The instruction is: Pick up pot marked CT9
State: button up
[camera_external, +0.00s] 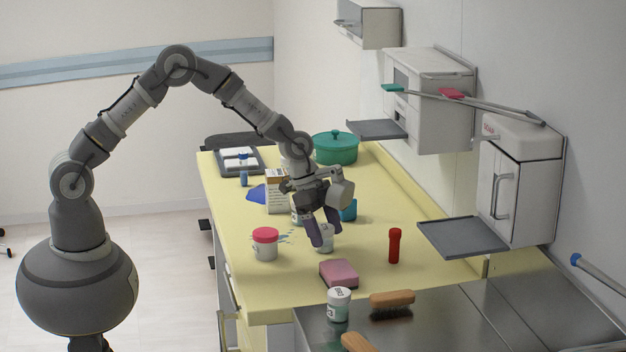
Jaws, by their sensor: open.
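My gripper (326,235) points down over the yellow counter, with its two dark fingers apart. A small white pot (325,243) stands at the fingertips, partly hidden by them; I cannot tell whether they touch it. Another white pot (339,305) with dark marks on its lid and side stands at the front edge by the metal surface. A pot (297,216) behind the gripper is mostly hidden. A white tub with a red lid (265,244) stands to the left. The marks are too small to read, so I cannot tell which pot is CT9.
A pink sponge (339,273) lies in front of the gripper, and a red bottle (394,246) stands to the right. Behind are a carton (277,191), a blue item (348,210) and a green lidded pot (335,148). Brushes (392,304) lie at the front. Wall trays (462,238) overhang the right side.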

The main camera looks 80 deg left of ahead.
jog(key=shift+x, duration=1)
jog(key=shift+r, duration=0.1)
jog(key=shift+c, duration=0.4)
jog(key=c, duration=1)
jog(key=shift+r, duration=0.1)
